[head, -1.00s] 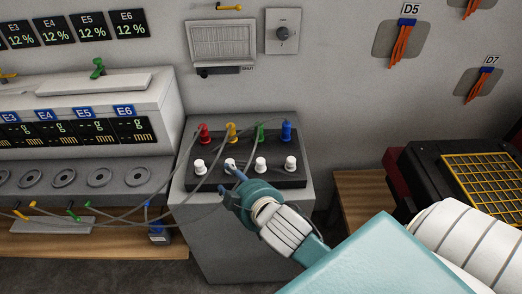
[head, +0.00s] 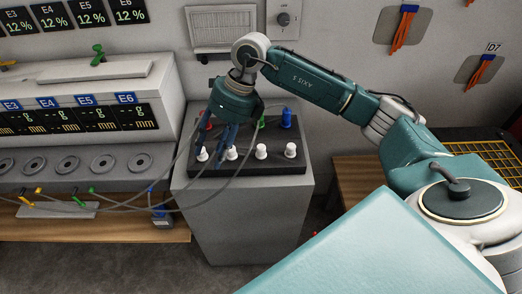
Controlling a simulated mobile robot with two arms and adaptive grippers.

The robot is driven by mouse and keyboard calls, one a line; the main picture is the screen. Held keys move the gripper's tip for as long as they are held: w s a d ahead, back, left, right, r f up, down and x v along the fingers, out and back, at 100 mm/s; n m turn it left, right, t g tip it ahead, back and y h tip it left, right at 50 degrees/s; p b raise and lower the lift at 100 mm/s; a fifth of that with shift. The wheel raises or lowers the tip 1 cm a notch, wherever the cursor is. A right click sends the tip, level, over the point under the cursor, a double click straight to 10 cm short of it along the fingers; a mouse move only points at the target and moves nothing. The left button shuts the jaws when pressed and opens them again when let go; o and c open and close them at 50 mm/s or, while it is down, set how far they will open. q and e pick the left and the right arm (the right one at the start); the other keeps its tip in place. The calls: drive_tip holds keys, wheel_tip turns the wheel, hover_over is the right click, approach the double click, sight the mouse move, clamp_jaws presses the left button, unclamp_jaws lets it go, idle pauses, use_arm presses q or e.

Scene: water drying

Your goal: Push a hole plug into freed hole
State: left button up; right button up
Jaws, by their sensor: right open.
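A black board (head: 185,168) on a grey cabinet carries a front row of several white plugs, among them the far left one (head: 202,154), the second one (head: 231,153) and the far right one (head: 290,150). Behind them stand a red plug (head: 206,122), a green plug (head: 262,121) and a blue plug (head: 286,117) with grey cables. My right gripper (head: 228,140) is open and points down over the board, its fingers close to the second white plug. I cannot tell whether they touch it. The gripper hides the back row between red and green. My left gripper is out of view.
A grey bench (head: 60,185) with round holes stands at the left, with cables running across to the board. Coloured connectors hang near its front. A wooden ledge (head: 355,180) lies right of the cabinet (head: 243,225). The wall rises close behind.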

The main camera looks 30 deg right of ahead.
drive_tip(key=d+r+m+h, duration=0.2)
drive_tip(key=d+h, duration=0.3)
drive_tip(key=d, duration=0.9)
drive_tip(key=p, duration=0.1)
hover_over(262, 147)
drive_tip(key=shift+g, duration=0.4)
wheel_tip(262, 147, down, 4)
drive_tip(key=shift+s+d+f, duration=0.1)
drive_tip(key=shift+d, duration=0.05)
drive_tip(key=shift+f, duration=0.65)
drive_tip(key=shift+f+p, duration=0.35)
drive_tip(key=shift+p, duration=0.2)
drive_tip(key=f+p, duration=0.1)
drive_tip(key=f, duration=0.3)
drive_tip(key=shift+w+f, duration=0.15)
drive_tip(key=shift+w, duration=0.05)
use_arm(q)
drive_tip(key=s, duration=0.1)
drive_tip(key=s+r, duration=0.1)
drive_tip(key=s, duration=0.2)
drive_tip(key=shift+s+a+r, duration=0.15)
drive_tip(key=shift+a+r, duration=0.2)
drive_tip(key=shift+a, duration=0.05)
use_arm(e)
drive_tip(key=shift+c, duration=0.5)
drive_tip(key=c, duration=0.9)
